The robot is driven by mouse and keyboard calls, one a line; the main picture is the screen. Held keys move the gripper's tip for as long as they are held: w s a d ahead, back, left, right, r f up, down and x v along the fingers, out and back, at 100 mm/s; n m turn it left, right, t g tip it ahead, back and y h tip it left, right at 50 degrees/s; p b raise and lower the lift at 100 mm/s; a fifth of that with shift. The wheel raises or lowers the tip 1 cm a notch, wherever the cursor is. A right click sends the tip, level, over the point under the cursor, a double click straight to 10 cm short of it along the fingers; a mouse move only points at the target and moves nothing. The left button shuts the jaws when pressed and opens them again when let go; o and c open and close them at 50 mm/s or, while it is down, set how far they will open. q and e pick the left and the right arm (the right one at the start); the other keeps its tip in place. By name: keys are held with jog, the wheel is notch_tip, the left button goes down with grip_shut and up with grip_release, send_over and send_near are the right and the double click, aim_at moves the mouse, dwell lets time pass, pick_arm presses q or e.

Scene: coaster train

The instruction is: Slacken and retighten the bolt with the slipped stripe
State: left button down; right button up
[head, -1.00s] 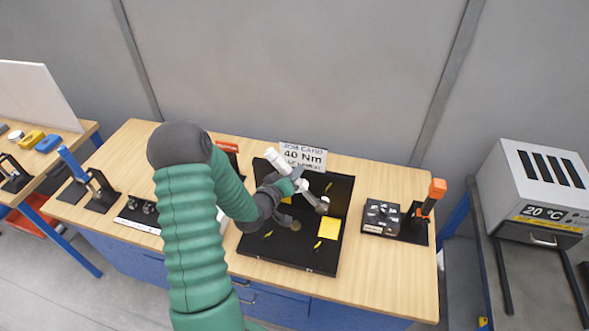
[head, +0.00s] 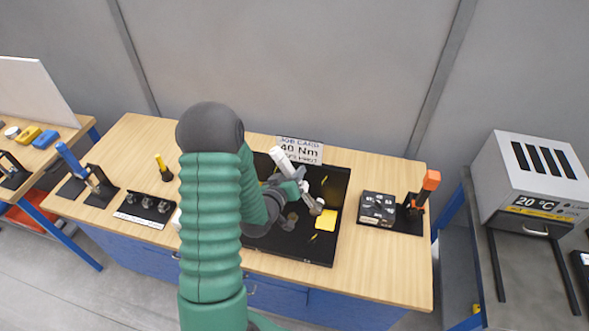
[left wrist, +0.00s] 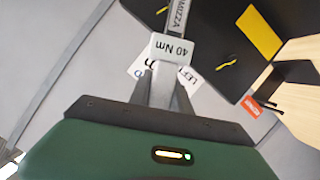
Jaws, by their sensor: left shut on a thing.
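My left gripper (head: 299,186) is shut on a torque wrench (head: 283,162) over the black bolt panel (head: 300,245). The wrench's pale handle slants up-left and its grey head points down-right, near a yellow square (head: 325,219). In the left wrist view the wrench (left wrist: 172,48) shows a "40 Nm" block at the fingers (left wrist: 165,82). Yellow stripe marks (head: 312,238) show on the panel. My arm hides the panel's left part, and I cannot tell whether the wrench head sits on a bolt or which stripe has slipped. My right gripper is out of view.
A job card (head: 300,150) reading 40 Nm stands behind the panel. Right of it are a dark block with pale labels (head: 377,207) and an orange-handled tool in a holder (head: 428,185). At left are a rack (head: 147,207), a yellow-handled tool (head: 163,168) and a blue-handled tool (head: 70,158).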

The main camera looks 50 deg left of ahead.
pick_arm(q)
jog(key=w+a, duration=0.2)
jog(key=w, duration=0.1)
jog(key=shift+w+a, duration=0.25)
jog(key=shift+d+r, duration=0.25)
jog(key=shift+w, duration=0.1)
jog(key=shift+w+a+f, duration=0.15)
jog(key=shift+w+a, duration=0.55)
jog(key=shift+w, duration=0.1)
dwell(0.5)
